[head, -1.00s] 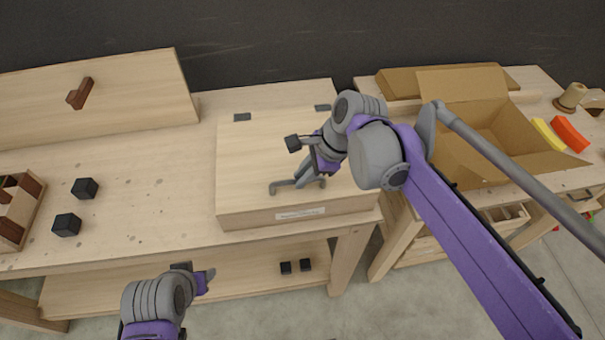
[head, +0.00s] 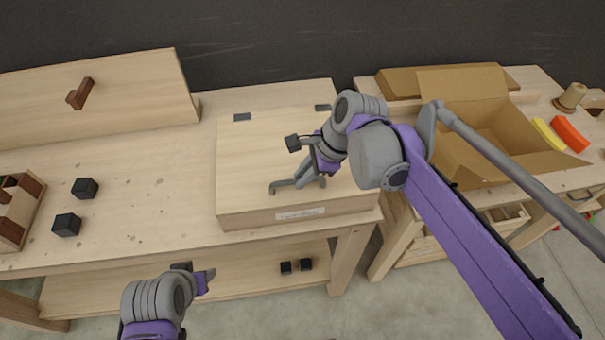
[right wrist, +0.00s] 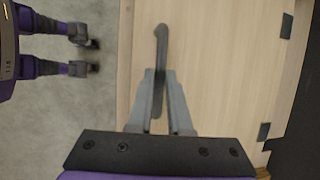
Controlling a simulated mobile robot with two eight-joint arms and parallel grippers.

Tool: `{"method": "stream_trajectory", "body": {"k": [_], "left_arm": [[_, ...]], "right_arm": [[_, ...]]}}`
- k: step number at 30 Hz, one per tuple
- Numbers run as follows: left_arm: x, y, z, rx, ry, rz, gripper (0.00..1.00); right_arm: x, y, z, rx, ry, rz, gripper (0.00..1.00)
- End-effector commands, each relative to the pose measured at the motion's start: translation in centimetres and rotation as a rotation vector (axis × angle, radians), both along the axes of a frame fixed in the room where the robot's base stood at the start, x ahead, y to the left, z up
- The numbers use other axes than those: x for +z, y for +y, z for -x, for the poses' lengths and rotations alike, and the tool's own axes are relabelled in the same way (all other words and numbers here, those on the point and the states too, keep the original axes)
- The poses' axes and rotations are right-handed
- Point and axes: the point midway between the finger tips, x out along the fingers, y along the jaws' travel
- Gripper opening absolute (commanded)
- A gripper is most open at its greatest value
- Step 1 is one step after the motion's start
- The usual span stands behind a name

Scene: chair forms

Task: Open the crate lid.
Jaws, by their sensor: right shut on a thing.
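The wooden crate (head: 240,220) stands on the workbench with its flat lid (head: 245,165) closed. Two dark hinges sit along the lid's back edge, and a white label (head: 300,213) is on the front face. My right gripper (head: 300,184) is over the front part of the lid, shut on the grey bar handle (head: 281,187). In the right wrist view the fingers (right wrist: 158,88) close around the handle (right wrist: 160,45), which stands on the lid (right wrist: 215,70). My left gripper (head: 208,277) is in front of the bench, away from the crate; its finger opening is unclear.
Black cubes (head: 67,224) and a divided wooden box (head: 15,215) are on the left of the bench. An upright wooden panel (head: 130,95) stands behind. An open cardboard box (head: 480,170) is on the right table. Small black blocks (head: 295,267) lie on the lower shelf.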

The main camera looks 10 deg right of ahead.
Motion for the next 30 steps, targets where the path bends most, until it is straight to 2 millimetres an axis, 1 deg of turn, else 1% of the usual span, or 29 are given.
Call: {"method": "stream_trajectory", "body": {"k": [8,11,14,20,24,28,30], "left_arm": [[0.1,0.0,0.0,0.0,-0.001,0.0,0.5],[0.4,0.0,-0.1,0.0,-0.003,0.0,0.5],[1.1,0.0,-0.4,0.0,-0.007,0.0,0.5],[3.2,0.0,-1.2,0.0,-0.023,0.0,0.5],[4.8,0.0,-2.0,0.0,-0.037,0.0,0.5],[6.3,0.0,-2.7,0.0,-0.052,0.0,0.5],[6.9,0.0,-3.1,0.0,-0.059,0.0,0.5]], "right_arm": [[0.2,0.0,-0.1,0.0,0.002,0.0,0.0],[0.7,0.0,-0.3,0.0,0.016,0.0,0.0],[1.9,0.0,-0.6,0.0,0.049,0.0,0.0],[5.6,0.0,-2.0,0.0,0.165,0.0,0.0],[8.6,0.0,-3.6,0.001,0.271,0.0,0.0],[11.1,0.0,-5.2,0.0,0.369,0.0,0.0],[12.2,0.0,-5.9,-0.001,0.37,0.0,0.0]]}}
